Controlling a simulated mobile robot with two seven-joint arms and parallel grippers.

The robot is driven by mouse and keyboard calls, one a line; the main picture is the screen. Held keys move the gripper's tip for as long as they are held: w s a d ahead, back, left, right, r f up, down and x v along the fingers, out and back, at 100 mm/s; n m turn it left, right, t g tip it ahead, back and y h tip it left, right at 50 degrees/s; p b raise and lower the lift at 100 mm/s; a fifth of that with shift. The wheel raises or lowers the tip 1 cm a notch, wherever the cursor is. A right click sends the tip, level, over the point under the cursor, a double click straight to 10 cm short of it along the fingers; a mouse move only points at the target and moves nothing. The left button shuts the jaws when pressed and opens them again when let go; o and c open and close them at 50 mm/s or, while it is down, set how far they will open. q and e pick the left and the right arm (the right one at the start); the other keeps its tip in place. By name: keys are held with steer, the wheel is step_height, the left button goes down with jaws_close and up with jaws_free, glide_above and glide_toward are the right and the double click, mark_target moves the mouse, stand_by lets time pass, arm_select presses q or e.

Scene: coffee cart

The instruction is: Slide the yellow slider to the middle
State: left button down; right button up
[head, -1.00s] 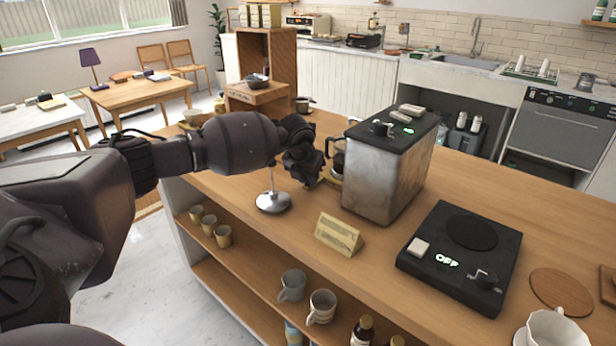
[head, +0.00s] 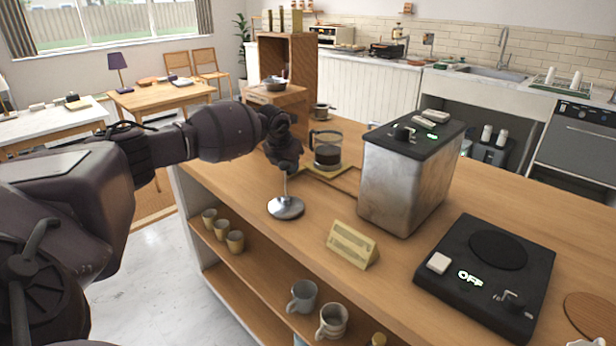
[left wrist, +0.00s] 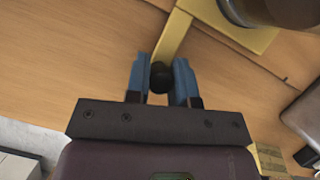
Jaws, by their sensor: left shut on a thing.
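The yellow slider (head: 338,172) is a flat plate on the wooden counter, under a glass coffee pot (head: 327,152). In the left wrist view its yellow arm (left wrist: 172,36) runs to a round black knob (left wrist: 161,76). My left gripper (left wrist: 160,84) has its blue fingers on both sides of this knob and is shut on it. In the head view the dark left gripper (head: 284,158) is left of the pot and hides the knob. My right gripper is not in view.
A metal box machine (head: 405,185) stands right of the pot. A round silver base with a thin rod (head: 286,208) stands in front of my left gripper. A small sign (head: 351,244) and a black hot plate (head: 485,275) are nearer. A wooden cabinet (head: 288,60) is behind.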

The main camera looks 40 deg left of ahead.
arm_select(q)
steer(key=a, duration=0.2)
steer(key=a+b, duration=0.1)
steer(key=a, duration=0.1)
steer(key=shift+w+f, duration=0.15)
steer(key=shift+f, duration=0.1)
steer(key=shift+a+r, duration=0.15)
steer(key=shift+a, duration=0.2)
steer(key=shift+r, duration=0.1)
steer(key=c, duration=1)
jaws_free()
